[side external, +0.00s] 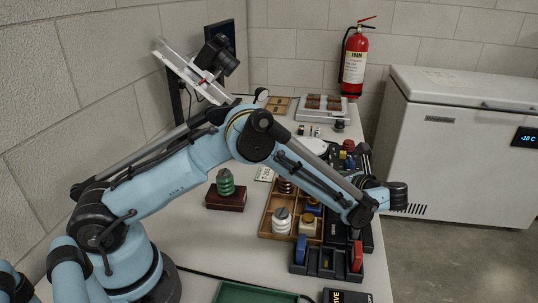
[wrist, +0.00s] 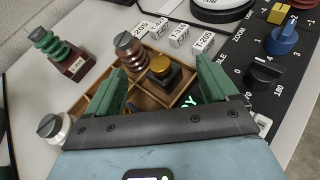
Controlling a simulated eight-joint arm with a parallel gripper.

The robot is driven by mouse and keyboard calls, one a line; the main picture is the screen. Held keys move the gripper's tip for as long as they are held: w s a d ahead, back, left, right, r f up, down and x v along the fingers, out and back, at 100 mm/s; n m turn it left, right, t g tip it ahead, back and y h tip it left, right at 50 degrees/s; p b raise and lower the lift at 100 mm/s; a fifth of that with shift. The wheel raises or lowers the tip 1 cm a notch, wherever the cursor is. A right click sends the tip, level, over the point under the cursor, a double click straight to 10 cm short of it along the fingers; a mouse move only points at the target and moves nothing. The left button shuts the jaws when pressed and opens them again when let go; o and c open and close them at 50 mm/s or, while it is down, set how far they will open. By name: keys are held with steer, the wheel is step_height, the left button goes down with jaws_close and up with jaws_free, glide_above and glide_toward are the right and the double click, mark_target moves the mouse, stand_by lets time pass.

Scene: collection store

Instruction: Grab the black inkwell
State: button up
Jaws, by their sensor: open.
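My gripper (wrist: 161,70) is open in the wrist view, its two green fingers apart over a wooden compartment tray (wrist: 88,100). Nothing is held between them. Beyond and between the fingertips are a copper-coloured ribbed piece (wrist: 130,50) and a dark piece with an amber top (wrist: 163,70). I cannot pick out a black inkwell for certain. A small dark round object (side external: 340,125) stands farther back in the side view, too small to tell what it is. In the side view the fingers cannot be made out.
A green ribbed piece (side external: 225,182) stands on a dark red block (side external: 226,200). A white ribbed piece (side external: 282,222) stands in the tray. A black rack (side external: 326,262) is in front. The wrist view shows a black control panel (wrist: 292,62) with knobs, and small white number labels (wrist: 203,43).

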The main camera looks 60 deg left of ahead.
steer(key=shift+f+x, duration=0.2)
steer(key=shift+x, duration=0.65)
steer(key=shift+f+x, duration=0.15)
steer(key=shift+x, duration=0.65)
steer(key=shift+d, duration=0.15)
steer(key=shift+c, duration=0.5)
steer(key=c, duration=1)
steer(key=shift+c, duration=0.2)
